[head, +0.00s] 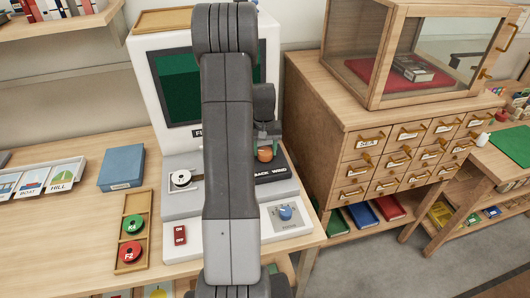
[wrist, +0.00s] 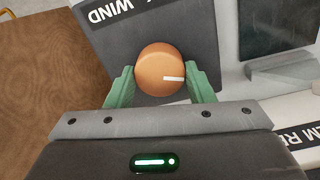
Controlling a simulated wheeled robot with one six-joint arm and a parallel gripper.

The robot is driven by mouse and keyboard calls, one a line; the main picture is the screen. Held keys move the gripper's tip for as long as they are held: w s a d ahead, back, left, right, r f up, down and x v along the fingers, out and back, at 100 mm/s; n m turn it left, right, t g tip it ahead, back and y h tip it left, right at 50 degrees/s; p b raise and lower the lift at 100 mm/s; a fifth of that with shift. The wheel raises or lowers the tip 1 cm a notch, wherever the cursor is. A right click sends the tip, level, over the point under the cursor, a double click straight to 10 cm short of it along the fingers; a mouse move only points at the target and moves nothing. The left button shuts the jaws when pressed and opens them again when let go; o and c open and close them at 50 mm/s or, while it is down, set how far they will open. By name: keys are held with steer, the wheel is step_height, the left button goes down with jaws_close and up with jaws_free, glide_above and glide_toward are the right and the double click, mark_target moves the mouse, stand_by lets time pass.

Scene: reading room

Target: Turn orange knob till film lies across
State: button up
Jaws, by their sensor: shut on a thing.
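The orange knob (wrist: 160,70) sits on a dark panel (wrist: 205,25) marked WIND in the wrist view. Its white pointer line points to the right of that picture. My gripper (wrist: 162,85) has its green fingers on both sides of the knob and is shut on it. In the head view the knob (head: 265,153) shows beside my arm, with my gripper (head: 266,143) at it. The film reader (head: 150,60) has a dark green screen, partly hidden behind my arm. A white reel (head: 181,179) sits at its left. I cannot make out the film's path behind my arm.
A wooden tray (head: 123,229) holds a green reel (head: 132,224) and a red reel (head: 130,251). A blue box (head: 121,167) lies on the desk. A red ON/OFF switch (head: 180,235) and a blue knob (head: 285,212) are on the reader's base. A drawer cabinet (head: 345,135) stands close at right.

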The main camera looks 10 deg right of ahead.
mark_target(264, 151)
steer(key=m+b, duration=0.2)
steer(key=m, duration=0.4)
stand_by(0.6)
steer(key=o, duration=1)
step_height(264, 151, up, 14)
steer(key=shift+w+a+f+b, duration=0.1)
steer(key=shift+b, duration=0.4)
step_height(264, 151, down, 14)
steer(key=shift+r+p, duration=0.1)
steer(key=shift+p, duration=0.45)
